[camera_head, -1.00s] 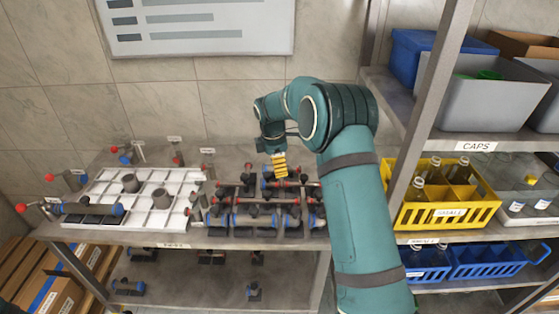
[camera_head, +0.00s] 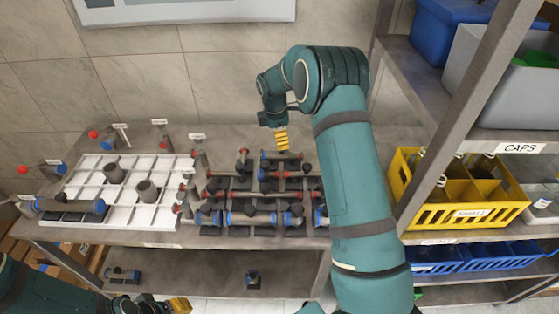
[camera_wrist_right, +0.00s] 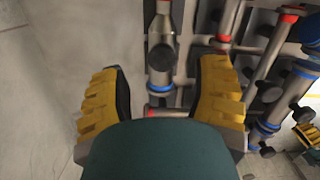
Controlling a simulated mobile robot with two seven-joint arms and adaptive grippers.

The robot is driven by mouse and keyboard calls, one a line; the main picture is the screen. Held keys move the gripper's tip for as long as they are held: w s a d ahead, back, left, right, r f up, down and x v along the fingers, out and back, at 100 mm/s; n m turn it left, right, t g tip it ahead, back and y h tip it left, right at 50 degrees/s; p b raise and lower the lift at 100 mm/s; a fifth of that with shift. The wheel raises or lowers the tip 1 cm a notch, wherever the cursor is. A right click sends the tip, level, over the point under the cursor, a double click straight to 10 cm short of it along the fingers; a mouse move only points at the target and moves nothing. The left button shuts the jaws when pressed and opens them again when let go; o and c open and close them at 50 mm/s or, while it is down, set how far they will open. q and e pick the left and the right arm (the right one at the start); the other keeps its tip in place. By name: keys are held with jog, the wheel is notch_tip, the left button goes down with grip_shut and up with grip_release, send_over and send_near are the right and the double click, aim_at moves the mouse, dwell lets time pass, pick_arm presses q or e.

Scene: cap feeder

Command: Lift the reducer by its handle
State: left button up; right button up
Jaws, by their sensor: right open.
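Several grey pipe fittings with red and blue ends and dark knob-like handles lie on dark supports on the table. My right gripper (camera_head: 281,139) is above the back of this group, pointing down. In the right wrist view it (camera_wrist_right: 163,75) is open and empty. A grey fitting that changes in width, likely the reducer (camera_wrist_right: 160,57), lies below, between the two yellow fingers in the picture. It has a blue ring and a red ring near it. I cannot pick it out surely in the head view. My left gripper (camera_head: 180,305) shows only partly at the bottom edge.
A white gridded tray (camera_head: 122,215) with upright grey pipe pieces stands left of the fittings. Labelled fittings stand along the table's back. A shelf post (camera_head: 440,110) and yellow crate (camera_head: 460,213) are to the right. Other pipes lie close beside the fitting below my right gripper.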

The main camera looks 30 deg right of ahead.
aim_at(282, 153)
jog(key=f, duration=0.2)
jog(key=f+b, duration=0.1)
jog(key=f, duration=0.5)
jog(key=shift+s+d, duration=0.2)
jog(key=shift+d, duration=0.1)
grip_shut()
jog(key=shift+r, duration=0.1)
